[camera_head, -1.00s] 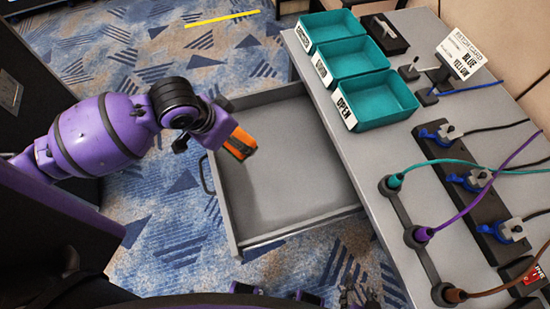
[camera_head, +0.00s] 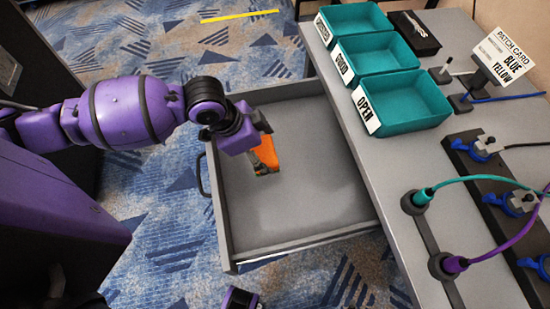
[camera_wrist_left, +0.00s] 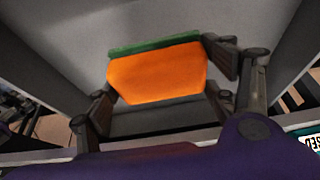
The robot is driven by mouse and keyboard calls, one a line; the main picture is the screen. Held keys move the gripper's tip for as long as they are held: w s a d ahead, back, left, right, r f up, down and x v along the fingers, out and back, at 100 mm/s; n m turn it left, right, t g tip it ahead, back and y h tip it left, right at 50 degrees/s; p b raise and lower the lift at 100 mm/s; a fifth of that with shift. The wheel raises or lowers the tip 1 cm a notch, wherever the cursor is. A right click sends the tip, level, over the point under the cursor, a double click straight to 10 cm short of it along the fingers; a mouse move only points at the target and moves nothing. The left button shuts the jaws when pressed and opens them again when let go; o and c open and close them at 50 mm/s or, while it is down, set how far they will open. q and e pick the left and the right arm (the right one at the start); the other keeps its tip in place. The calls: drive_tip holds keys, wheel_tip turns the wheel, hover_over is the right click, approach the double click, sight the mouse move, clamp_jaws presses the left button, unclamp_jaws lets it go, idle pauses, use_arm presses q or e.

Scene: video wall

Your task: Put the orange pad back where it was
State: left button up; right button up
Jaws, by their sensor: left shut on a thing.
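The orange pad (camera_head: 267,157), orange with a dark green layer on one face, is in my left gripper (camera_head: 261,148). In the left wrist view the pad (camera_wrist_left: 157,75) sits between the two fingers, with the green edge on its far side. The gripper is shut on it. The pad is over the left part of the open grey drawer (camera_head: 300,205); I cannot tell whether it touches the drawer floor. The rest of the drawer looks empty.
Teal trays, including one marked OPEN (camera_head: 411,104), stand on the grey desk (camera_head: 395,175) right of the drawer. A patch card (camera_head: 502,60), a black box (camera_head: 415,32) and plugged cables are also on the desk. A yellow strip (camera_head: 238,16) marks the carpet.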

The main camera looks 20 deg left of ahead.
sight(273, 154)
use_arm(q)
drive_tip(key=w+f, duration=0.1)
drive_tip(key=d+f, duration=0.1)
drive_tip(key=f, duration=0.1)
drive_tip(key=w+d+f, duration=0.1)
drive_tip(key=shift+w+f+b, duration=0.3)
drive_tip(key=f, duration=0.3)
drive_tip(key=shift+w+d+f+b, duration=0.1)
drive_tip(key=shift+w+f+b, duration=0.1)
drive_tip(key=shift+b, duration=0.1)
drive_tip(key=shift+f, duration=0.25)
drive_tip(key=o, duration=1.1)
drive_tip(key=shift+r, duration=0.1)
drive_tip(key=p+v, duration=0.1)
drive_tip(key=v, duration=1)
drive_tip(key=shift+p, duration=0.35)
drive_tip(key=shift+s+r, duration=0.1)
drive_tip(key=shift+r, duration=0.55)
